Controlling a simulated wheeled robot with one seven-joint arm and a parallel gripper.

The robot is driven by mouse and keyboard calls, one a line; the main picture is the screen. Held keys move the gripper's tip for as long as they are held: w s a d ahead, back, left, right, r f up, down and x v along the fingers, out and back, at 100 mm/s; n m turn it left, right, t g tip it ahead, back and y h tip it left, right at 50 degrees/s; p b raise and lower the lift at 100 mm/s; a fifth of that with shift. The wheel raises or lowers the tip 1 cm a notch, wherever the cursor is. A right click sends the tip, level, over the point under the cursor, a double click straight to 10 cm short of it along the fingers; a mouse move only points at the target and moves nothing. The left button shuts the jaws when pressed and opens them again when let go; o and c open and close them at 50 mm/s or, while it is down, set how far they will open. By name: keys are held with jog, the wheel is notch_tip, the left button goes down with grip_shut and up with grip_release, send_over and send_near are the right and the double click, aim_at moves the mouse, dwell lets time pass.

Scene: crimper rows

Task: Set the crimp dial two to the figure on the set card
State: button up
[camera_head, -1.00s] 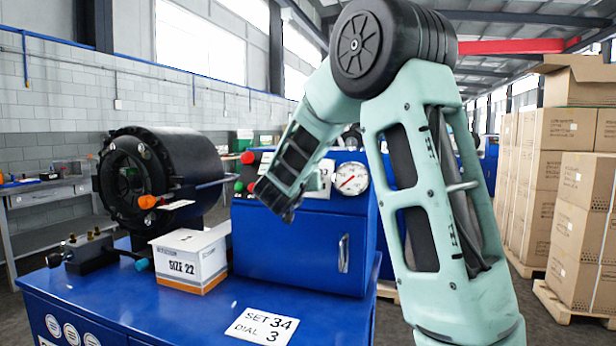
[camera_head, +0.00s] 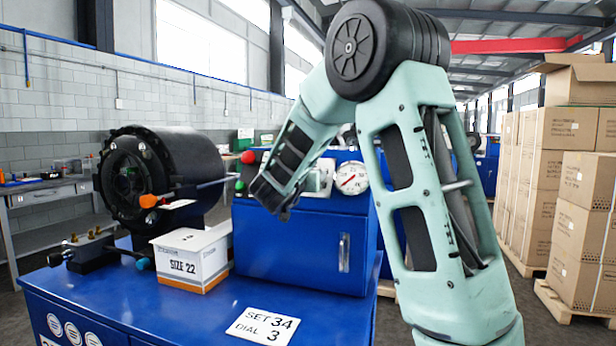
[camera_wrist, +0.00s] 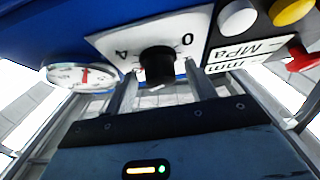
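A black dial knob (camera_wrist: 157,64) sits on a white plate (camera_wrist: 118,40) marked 4 and 0 in the wrist view. My gripper (camera_wrist: 160,72) is open, with one finger on each side of the knob; I cannot tell whether the fingers touch it. In the head view my gripper (camera_head: 270,194) is at the front of the blue control box (camera_head: 300,245) and hides the knob there.
A round pressure gauge (camera_head: 351,178) is right of my gripper. Red (camera_head: 248,157) and green buttons are left of it. Stacked cartons (camera_head: 570,180) are at right.

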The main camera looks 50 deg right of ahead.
jog(key=b+v, duration=0.1)
jog(key=v, duration=1.6)
jog(key=shift+a, duration=0.2)
jog(key=shift+s+f, duration=0.1)
